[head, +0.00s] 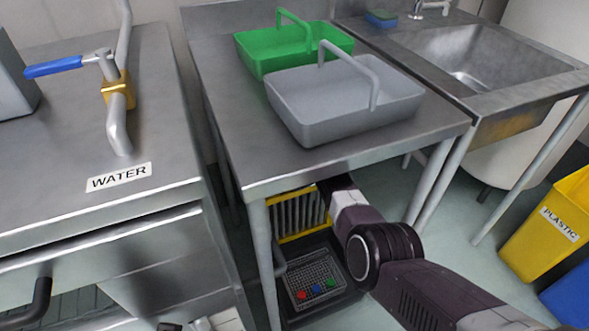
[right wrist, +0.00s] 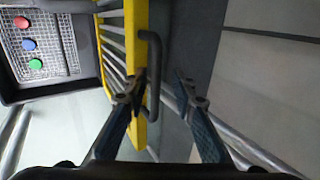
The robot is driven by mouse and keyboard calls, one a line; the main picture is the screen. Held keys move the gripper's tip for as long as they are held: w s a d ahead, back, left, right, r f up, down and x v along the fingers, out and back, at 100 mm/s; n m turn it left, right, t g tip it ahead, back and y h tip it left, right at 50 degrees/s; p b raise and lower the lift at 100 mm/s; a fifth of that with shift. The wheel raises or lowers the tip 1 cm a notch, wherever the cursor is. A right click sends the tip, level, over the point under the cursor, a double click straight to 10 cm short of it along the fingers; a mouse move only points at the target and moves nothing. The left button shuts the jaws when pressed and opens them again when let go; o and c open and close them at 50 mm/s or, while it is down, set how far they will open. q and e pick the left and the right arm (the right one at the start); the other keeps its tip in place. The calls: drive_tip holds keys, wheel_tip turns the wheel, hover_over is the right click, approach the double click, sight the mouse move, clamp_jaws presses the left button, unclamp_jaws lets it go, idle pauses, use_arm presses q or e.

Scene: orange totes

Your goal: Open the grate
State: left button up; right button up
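The grate (head: 298,213) has a yellow frame and grey bars and stands under the middle metal table in the head view. In the right wrist view its yellow frame (right wrist: 138,25) runs down the picture, with a dark bar handle (right wrist: 156,60) on it. My right gripper (right wrist: 160,88) is open, with one finger over the yellow frame and the other to the right of the handle. The handle appears between the fingertips; contact is not clear. In the head view my right arm reaches under the table and the tabletop hides its gripper. My left gripper is not in view.
A dark tray (head: 335,305) with a mesh and red, blue and green pieces lies before the grate. Green (head: 270,62) and grey (head: 300,128) totes stand on the table above. The table leg (head: 266,265) is close left. Yellow bin (head: 530,262) stands right.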

drive_tip(key=r, duration=0.9)
drive_tip(key=shift+a+r, duration=0.2)
drive_tip(key=shift+r, duration=0.1)
drive_tip(key=shift+f, duration=0.1)
